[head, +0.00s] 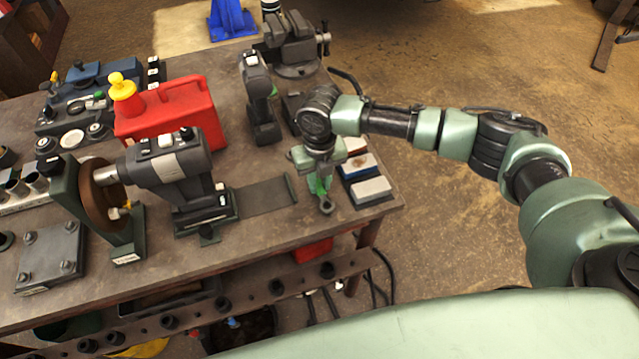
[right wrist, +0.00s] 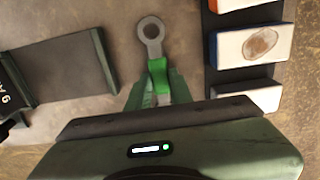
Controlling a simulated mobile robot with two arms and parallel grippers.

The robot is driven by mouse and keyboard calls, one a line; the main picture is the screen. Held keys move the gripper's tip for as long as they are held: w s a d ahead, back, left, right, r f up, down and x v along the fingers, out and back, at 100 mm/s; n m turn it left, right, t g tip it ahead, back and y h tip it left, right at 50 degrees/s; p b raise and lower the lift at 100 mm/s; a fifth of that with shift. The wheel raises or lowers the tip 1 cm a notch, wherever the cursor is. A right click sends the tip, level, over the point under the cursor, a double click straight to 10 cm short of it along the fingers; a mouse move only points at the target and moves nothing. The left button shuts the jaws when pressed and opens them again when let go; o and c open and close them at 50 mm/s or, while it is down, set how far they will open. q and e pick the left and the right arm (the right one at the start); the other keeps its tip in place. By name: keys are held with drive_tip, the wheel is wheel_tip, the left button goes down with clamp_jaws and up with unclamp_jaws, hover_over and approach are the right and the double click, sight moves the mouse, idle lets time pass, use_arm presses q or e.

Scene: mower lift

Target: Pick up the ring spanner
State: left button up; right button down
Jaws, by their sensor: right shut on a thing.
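The ring spanner (right wrist: 151,34) has a grey ring end and a green grip. In the right wrist view its ring end points away from my right gripper (right wrist: 155,92), whose fingers are shut on the green part. In the head view the spanner's ring (head: 326,206) shows just below my right gripper (head: 318,182), over the right part of the workbench. I cannot tell whether the spanner touches the bench top. The end of the spanner between and behind the fingers is hidden. My left gripper is in neither view.
Sharpening stones (head: 370,190) lie in a dark holder just right of the gripper. A bench grinder (head: 170,175) and a red fuel can (head: 170,115) stand to the left. A vise (head: 292,45) is at the back. A flat dark plate (head: 263,196) lies left of the spanner.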

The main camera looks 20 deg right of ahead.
sight(319, 187)
wheel_tip(319, 187, up, 20)
drive_tip(key=b, duration=0.4)
drive_tip(key=shift+f, duration=0.2)
drive_tip(key=shift+f, duration=0.1)
